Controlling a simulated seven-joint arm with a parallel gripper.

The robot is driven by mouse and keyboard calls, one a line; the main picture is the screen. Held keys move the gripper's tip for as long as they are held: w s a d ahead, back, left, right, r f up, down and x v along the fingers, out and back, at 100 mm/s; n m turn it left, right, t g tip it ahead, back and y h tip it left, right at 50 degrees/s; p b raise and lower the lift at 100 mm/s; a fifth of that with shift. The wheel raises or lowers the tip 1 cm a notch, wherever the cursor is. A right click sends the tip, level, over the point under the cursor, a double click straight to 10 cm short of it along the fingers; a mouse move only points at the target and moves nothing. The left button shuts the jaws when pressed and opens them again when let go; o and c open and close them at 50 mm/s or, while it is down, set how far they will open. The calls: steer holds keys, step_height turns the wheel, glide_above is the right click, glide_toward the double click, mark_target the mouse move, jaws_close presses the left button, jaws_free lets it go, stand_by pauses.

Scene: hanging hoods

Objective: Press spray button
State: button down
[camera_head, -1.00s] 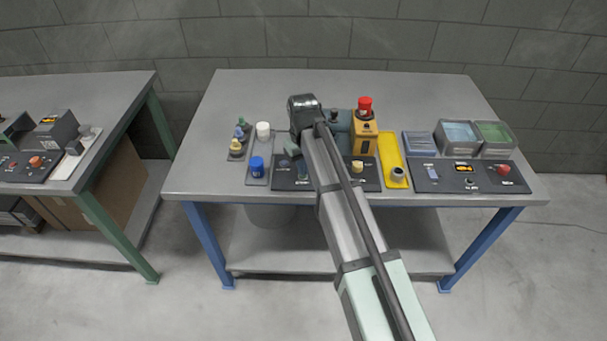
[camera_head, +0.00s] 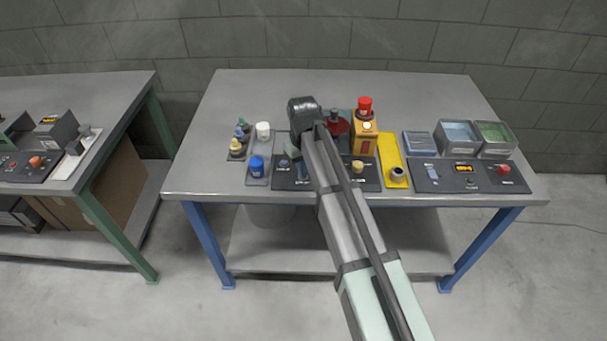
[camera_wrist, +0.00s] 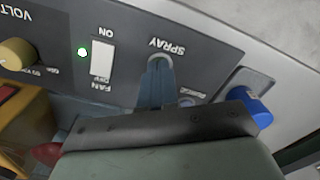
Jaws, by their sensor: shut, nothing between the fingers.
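The dark control panel (camera_head: 292,183) lies at the front of the table, partly behind my arm. In the wrist view the panel (camera_wrist: 125,35) appears upside down, with a SPRAY label. My gripper (camera_wrist: 157,66) is shut and empty, its narrow blue-grey fingertips over the round grey spray button (camera_wrist: 168,64) beneath that label. The fingers hide most of the button, so I cannot tell how far it is pressed. A white fan switch (camera_wrist: 102,60) with a lit green light sits beside it. A red round piece (camera_head: 338,127) stands behind the panel.
A blue-capped jar (camera_wrist: 246,105) stands close to my gripper. A yellow box (camera_head: 363,142) with a red-topped bottle (camera_head: 365,106) stands to the right of my arm. A yellow tray (camera_head: 391,160) lies further right. Open tabletop lies behind them.

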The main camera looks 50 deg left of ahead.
steer(key=shift+r, duration=3.2)
steer(key=c, duration=1.8)
jaws_free()
steer(key=o, duration=1.8)
steer(key=shift+w, duration=0.1)
steer(key=w+d+r, duration=0.2)
steer(key=w+r, duration=0.8)
steer(key=w, duration=0.1)
steer(key=w+d+r, duration=0.2)
steer(key=w+r, duration=0.8)
steer(key=w, duration=0.1)
steer(key=shift+w+d, duration=0.25)
steer(key=shift+d, duration=0.05)
